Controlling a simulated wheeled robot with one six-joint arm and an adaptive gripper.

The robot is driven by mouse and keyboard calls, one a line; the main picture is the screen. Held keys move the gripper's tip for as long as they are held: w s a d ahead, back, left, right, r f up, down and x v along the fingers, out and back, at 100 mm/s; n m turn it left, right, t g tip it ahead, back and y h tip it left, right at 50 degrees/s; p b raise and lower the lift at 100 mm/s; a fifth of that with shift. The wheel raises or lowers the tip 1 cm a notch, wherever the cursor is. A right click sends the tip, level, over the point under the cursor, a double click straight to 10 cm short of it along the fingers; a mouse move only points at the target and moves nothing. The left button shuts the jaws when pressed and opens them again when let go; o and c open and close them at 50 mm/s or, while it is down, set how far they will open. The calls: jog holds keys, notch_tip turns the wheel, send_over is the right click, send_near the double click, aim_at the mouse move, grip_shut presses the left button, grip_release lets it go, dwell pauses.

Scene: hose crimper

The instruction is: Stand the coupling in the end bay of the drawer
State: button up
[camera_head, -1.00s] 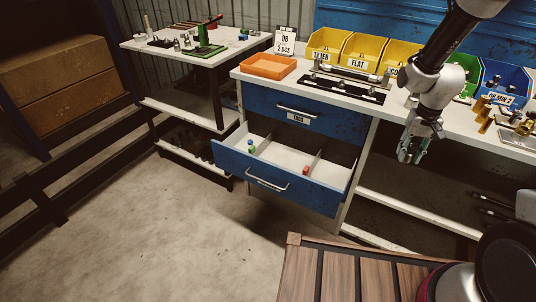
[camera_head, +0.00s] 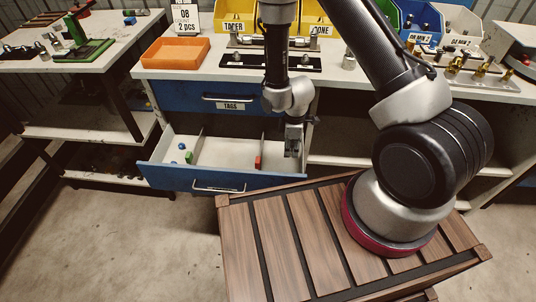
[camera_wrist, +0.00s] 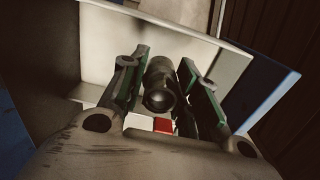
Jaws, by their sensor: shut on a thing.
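The coupling (camera_wrist: 160,88) is a dark metal cylinder between the two fingers in the wrist view, its round end facing the camera. My gripper (camera_wrist: 158,95) is shut on it. In the head view my gripper (camera_head: 292,147) points down over the right end of the open blue drawer (camera_head: 215,180). Thin dividers split the pale drawer interior into bays. The right end bay is partly hidden by my gripper. I cannot tell whether the coupling touches the drawer floor.
A red block (camera_head: 258,162) lies near the right divider. Green (camera_head: 189,157) and blue (camera_head: 181,146) small pieces lie near the left divider. The middle bay floor is mostly clear. Above stand an orange tray (camera_head: 175,52) and a dark fixture strip (camera_head: 270,61) on the bench.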

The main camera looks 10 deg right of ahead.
aim_at(289, 169)
notch_tip(289, 169, down, 9)
jog(key=shift+f, duration=0.1)
dwell(0.4)
jog(key=o, duration=1.1)
